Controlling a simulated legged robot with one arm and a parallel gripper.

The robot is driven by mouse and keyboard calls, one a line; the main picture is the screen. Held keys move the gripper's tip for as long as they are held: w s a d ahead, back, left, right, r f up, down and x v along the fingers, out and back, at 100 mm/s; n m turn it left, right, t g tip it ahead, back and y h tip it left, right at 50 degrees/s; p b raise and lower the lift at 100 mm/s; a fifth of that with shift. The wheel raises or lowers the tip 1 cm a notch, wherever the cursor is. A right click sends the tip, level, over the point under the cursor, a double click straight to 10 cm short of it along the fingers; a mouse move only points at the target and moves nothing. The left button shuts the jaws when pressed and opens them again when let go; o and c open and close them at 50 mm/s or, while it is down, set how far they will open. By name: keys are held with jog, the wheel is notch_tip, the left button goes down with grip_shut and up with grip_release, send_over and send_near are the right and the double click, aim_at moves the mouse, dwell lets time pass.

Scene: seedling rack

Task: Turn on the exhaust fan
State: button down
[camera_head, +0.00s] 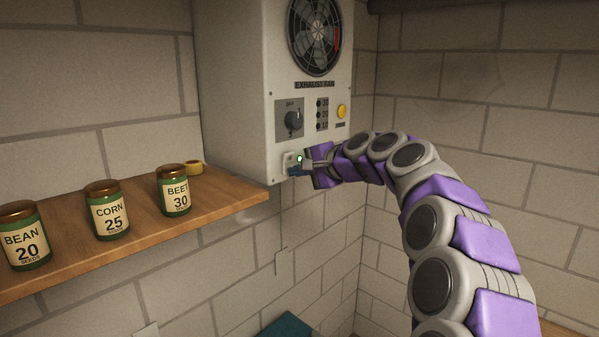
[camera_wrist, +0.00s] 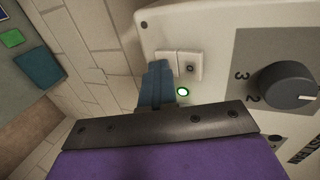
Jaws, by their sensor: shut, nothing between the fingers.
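The exhaust fan (camera_head: 320,35) is a white wall box with a round grille, a label, a dark dial (camera_head: 293,121) and a yellow button (camera_head: 341,111). The dial (camera_wrist: 288,85) stands clear to the right.
A wooden shelf (camera_head: 130,247) on the left holds jars labelled bean (camera_head: 25,238), corn (camera_head: 106,212) and beet (camera_head: 174,192), and a yellow roll (camera_head: 194,168). Brick walls meet in a corner behind my arm. A teal object (camera_head: 287,326) lies below.

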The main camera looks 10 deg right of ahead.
jog(key=shift+r+p, duration=0.65)
jog(key=shift+r, duration=0.25)
jog(key=shift+f, duration=0.1)
jog(key=shift+s, duration=0.15)
jog(key=b+v, duration=0.1)
jog(key=v, duration=1.2)
jog(key=shift+s+d+b, duration=0.15)
jog(key=shift+s+b, duration=0.05)
jog(key=shift+b, duration=0.1)
jog(key=shift+f, duration=0.1)
